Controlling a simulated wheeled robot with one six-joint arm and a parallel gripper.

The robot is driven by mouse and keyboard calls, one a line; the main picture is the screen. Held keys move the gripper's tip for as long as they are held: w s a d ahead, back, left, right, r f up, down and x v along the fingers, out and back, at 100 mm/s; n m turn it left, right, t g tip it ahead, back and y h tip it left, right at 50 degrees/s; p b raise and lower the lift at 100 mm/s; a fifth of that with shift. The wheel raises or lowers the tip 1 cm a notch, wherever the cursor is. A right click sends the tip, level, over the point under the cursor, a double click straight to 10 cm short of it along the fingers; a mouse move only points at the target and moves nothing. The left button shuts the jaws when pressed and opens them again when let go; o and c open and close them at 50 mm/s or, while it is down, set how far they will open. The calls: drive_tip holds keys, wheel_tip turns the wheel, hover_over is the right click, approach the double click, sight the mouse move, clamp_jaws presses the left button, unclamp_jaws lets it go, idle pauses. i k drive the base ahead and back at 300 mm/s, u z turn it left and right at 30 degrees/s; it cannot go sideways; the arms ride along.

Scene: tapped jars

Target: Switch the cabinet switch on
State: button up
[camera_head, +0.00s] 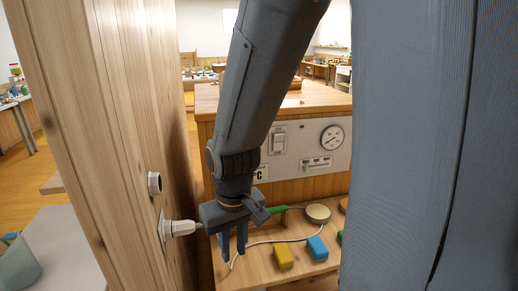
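The cabinet (310,183) stands behind my arm, with a pale panel on its front. A white rocker switch (278,142) is on the left part of this panel, just right of my arm and in full view. I cannot tell from its tilt whether it is on or off. My gripper (234,246) hangs below and to the left of the switch, fingers pointing down. A gap shows between the fingers, with nothing seen between them. It is apart from the switch.
A round gauge (332,138) is right of the switch. Below is a wooden surface with a yellow block (283,256), a blue block (318,248) and a white cable. A tall wooden panel (112,120) with a white fitting (178,229) stands close at left.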

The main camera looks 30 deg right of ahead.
sight(278, 139)
drive_tip(key=z, duration=0.85)
